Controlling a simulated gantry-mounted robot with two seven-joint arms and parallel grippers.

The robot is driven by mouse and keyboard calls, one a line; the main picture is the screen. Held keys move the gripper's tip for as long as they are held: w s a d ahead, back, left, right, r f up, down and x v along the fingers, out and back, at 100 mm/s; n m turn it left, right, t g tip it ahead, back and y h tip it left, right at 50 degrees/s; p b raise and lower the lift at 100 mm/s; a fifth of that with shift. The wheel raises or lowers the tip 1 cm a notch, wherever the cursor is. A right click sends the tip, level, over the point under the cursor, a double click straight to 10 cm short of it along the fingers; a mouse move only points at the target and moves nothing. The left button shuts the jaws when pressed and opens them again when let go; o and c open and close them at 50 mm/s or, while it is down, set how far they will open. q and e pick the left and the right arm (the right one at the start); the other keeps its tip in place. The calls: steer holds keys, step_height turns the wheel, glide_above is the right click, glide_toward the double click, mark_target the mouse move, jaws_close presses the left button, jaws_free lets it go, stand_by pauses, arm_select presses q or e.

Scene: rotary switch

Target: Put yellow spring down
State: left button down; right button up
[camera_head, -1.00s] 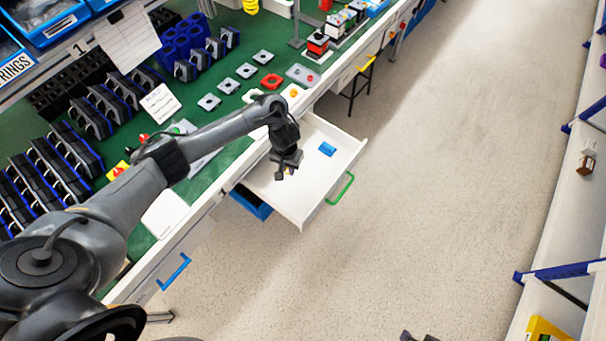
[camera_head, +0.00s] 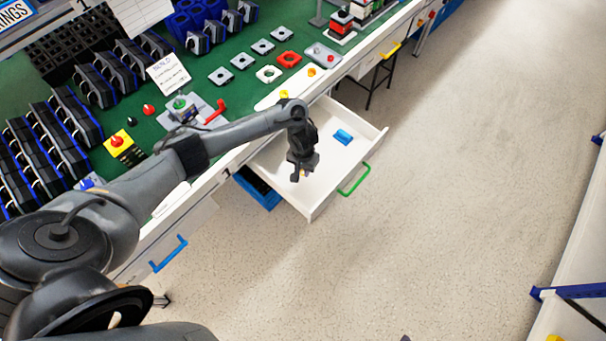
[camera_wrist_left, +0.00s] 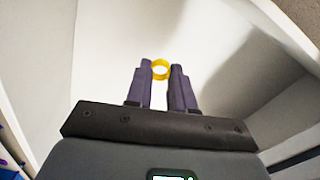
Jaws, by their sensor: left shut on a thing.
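The yellow spring (camera_wrist_left: 161,69) shows as a small yellow ring between the fingertips in the left wrist view. My left gripper (camera_wrist_left: 161,75) is shut on it. In the head view my left gripper (camera_head: 300,176) hangs over the open white drawer (camera_head: 325,180), pointing down, and the spring there is too small to make out clearly. In the left wrist view the drawer's bare white floor (camera_wrist_left: 110,50) lies beyond the fingertips; the gap between spring and floor is hard to judge. My right gripper is not in view.
The drawer has a green handle (camera_head: 354,180). The green workbench (camera_head: 215,140) above it carries switch parts and a red-handled device (camera_head: 216,112).

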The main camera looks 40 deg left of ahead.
mark_target(303, 178)
arm_select(q)
step_height(303, 178, down, 4)
steer(key=shift+s+r+b, duration=0.1)
steer(key=shift+b, duration=0.65)
steer(key=shift+r, duration=0.1)
steer(key=c, duration=1)
jaws_free()
steer(key=shift+f, duration=0.2)
steer(key=shift+r, duration=0.25)
step_height(303, 178, up, 12)
steer(key=p, duration=0.8)
